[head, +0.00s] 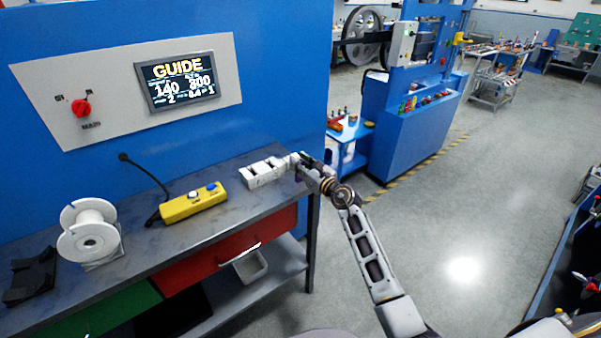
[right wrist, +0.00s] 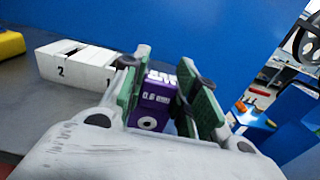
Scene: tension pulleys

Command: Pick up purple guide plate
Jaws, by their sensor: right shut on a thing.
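The purple guide plate (right wrist: 152,106) shows in the right wrist view, with pale lettering and a white ring mark on its face. My right gripper (right wrist: 165,92) is shut on it, with a green-padded finger on each side. In the head view my right gripper (head: 301,161) is at the right end of the workbench, beside the white slotted holder (head: 264,173). The plate is too small and covered to make out clearly there. The holder also shows in the right wrist view (right wrist: 62,68), left of the gripper, with a 2 and a 1 on it. My left gripper is not in view.
A yellow control box (head: 194,204) with two buttons and a black cable sits on the workbench (head: 150,230). A white spool (head: 89,234) and a black stand (head: 30,276) are farther left. The blue wall panel (head: 285,80) rises behind. Open floor lies to the right.

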